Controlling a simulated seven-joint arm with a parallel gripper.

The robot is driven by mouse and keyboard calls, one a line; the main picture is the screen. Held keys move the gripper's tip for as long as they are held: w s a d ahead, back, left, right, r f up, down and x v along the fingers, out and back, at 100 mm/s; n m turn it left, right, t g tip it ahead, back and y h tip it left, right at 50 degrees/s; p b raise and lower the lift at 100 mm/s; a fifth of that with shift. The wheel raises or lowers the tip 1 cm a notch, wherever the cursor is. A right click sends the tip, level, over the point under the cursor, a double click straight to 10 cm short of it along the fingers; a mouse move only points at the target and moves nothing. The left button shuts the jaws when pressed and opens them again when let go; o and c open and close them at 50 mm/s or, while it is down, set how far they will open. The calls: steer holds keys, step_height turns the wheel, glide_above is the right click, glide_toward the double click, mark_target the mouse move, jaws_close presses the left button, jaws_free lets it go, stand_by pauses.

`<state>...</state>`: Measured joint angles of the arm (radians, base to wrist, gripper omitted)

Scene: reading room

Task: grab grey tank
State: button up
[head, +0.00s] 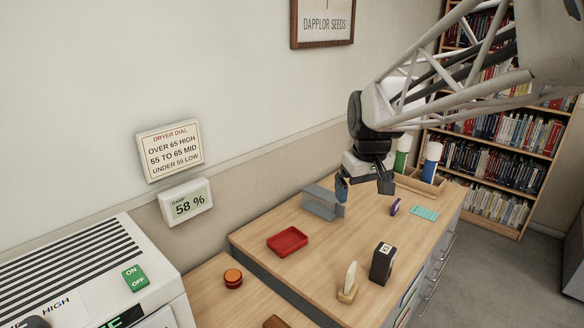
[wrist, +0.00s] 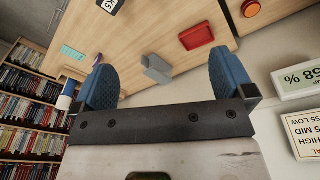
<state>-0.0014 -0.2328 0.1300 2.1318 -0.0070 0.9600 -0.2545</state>
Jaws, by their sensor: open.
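A grey angular piece (head: 322,203), which looks like the grey tank, sits on the wooden counter (head: 335,245) behind the red tray, near the wall. In the wrist view the grey tank (wrist: 156,68) shows between my two fingers, some way beyond them. My gripper (head: 364,188) is open and empty, with its blue-grey fingers pointing down. It hangs above the counter, a little right of the tank in the head view, and one finger overlaps the tank's right end. I see no contact. My gripper also fills the lower wrist view (wrist: 160,72).
A red tray (head: 288,240), a black labelled box (head: 382,264) and a wooden stand with a pale piece (head: 348,284) are nearer. Green (head: 402,153) and white-blue (head: 430,160) cylinders stand behind right. Purple (head: 395,207) and teal (head: 425,213) items lie right. The white machine (head: 90,275) is left.

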steer(key=w+f+n, duration=0.2)
steer(key=w+f, duration=0.1)
steer(key=w, duration=1.1)
steer(key=n+g, duration=0.2)
steer(key=n, duration=0.2)
glide_above(321, 192)
step_height(321, 192, down, 21)
steer(key=shift+d+r, duration=0.1)
steer(key=shift+r, duration=0.05)
steer(key=shift+w+f, duration=0.2)
steer(key=shift+f, duration=0.1)
steer(key=shift+f, duration=1.15)
steer(key=shift+f, duration=0.15)
